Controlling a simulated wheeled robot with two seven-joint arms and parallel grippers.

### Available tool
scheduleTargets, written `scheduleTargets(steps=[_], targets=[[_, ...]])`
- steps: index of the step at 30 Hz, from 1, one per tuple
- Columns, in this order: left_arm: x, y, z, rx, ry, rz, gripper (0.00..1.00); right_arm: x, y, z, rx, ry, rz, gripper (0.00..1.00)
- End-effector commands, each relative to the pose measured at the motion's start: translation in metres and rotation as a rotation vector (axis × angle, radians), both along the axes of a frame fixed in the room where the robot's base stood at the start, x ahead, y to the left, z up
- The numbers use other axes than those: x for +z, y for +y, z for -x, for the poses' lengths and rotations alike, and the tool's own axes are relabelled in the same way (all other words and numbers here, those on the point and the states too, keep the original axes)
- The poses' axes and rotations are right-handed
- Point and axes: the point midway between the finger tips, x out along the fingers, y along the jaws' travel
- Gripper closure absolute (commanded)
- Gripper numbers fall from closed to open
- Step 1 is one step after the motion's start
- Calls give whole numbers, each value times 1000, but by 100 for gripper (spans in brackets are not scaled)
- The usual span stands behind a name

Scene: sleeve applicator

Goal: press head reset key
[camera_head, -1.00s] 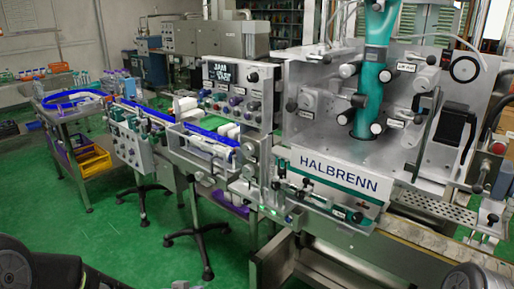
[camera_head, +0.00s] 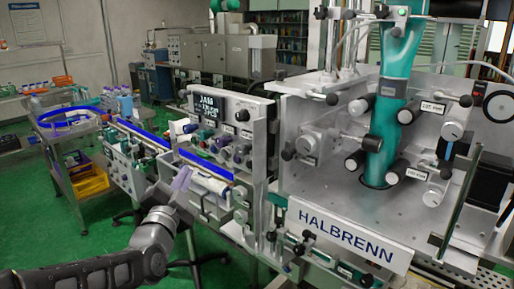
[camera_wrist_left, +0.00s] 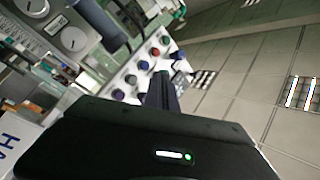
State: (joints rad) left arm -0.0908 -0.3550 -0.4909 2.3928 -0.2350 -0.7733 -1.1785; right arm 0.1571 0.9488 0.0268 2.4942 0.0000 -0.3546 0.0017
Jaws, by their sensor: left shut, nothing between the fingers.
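The control panel (camera_head: 232,118) stands upright left of the big teal-and-metal machine head. It has a dark display (camera_head: 208,107) whose top line reads JAM, and several coloured knobs and buttons (camera_head: 215,148) below. The key labels are too small to read, so I cannot tell which is the head reset key. My left gripper (camera_head: 183,178) is shut and empty, in front of and below the panel's left part, apart from it. In the left wrist view the shut fingers (camera_wrist_left: 163,90) point toward the panel (camera_wrist_left: 136,74) with its coloured buttons. My right gripper is not in view.
A blue-railed conveyor (camera_head: 140,132) runs left from the panel to a cart (camera_head: 75,170) with a yellow bin (camera_head: 88,182). Green floor is open at the lower left.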

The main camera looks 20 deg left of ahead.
Motion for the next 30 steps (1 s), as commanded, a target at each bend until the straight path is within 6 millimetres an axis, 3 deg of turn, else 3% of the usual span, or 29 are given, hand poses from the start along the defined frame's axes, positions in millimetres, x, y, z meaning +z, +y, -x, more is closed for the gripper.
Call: scheduleTargets(steps=[6,20,30], targets=[[9,0,1,36,20,-171,100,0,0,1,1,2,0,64],[8,-1,-1,37,29,-186,100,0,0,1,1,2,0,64],[8,-10,-27,34,29,-186,100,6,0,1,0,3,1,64]])
